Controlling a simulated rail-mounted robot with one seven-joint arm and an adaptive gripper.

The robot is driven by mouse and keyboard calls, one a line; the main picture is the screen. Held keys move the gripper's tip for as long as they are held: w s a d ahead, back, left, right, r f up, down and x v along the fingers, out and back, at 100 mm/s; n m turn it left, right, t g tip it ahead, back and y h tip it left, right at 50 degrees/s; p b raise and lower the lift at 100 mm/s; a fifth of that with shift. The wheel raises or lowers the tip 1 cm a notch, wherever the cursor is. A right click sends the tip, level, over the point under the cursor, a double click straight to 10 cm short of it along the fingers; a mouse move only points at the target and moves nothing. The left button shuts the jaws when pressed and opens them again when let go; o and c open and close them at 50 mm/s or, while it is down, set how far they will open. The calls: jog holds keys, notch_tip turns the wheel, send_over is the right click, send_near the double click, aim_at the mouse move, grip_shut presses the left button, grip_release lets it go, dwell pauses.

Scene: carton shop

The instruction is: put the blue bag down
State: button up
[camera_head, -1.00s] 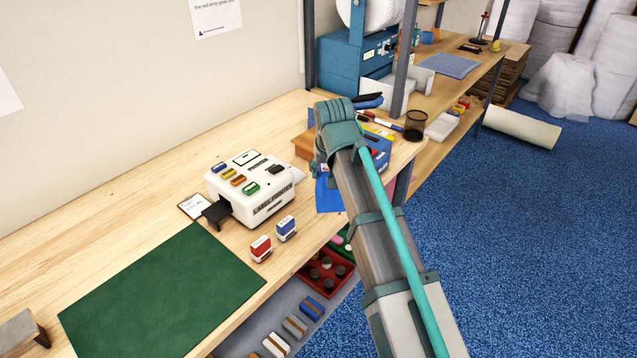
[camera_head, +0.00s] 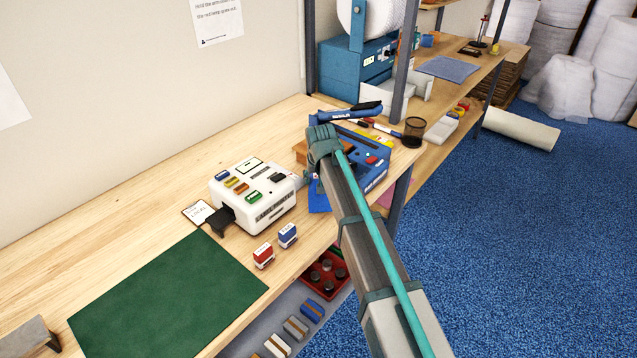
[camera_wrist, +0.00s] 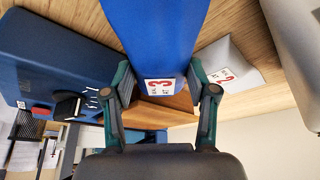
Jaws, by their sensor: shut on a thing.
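The blue bag (camera_wrist: 150,35) hangs between the two fingers of my gripper (camera_wrist: 160,76) in the wrist view, with a white label marked 3 facing the camera. My gripper is shut on it. In the head view a lower part of the blue bag (camera_head: 318,199) shows at the bench's front edge, beside my arm. My wrist hides the fingers and the rest of the bag there. Whether the bag touches the bench I cannot tell.
A grey bag (camera_wrist: 230,64) labelled 2 lies beside the blue bag. A wooden block (camera_wrist: 155,112) is close by. A blue device (camera_head: 372,160) stands right of my wrist, a white label machine (camera_head: 252,195) left. The green mat (camera_head: 170,300) is bare.

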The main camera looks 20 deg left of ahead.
jog(key=shift+f, duration=1.25)
jog(key=shift+f, duration=0.2)
jog(key=o, duration=1.2)
jog(key=shift+r, duration=0.1)
jog(key=b+v, duration=0.2)
jog(key=v, duration=1)
jog(key=shift+r, duration=0.15)
jog(key=shift+d, duration=0.1)
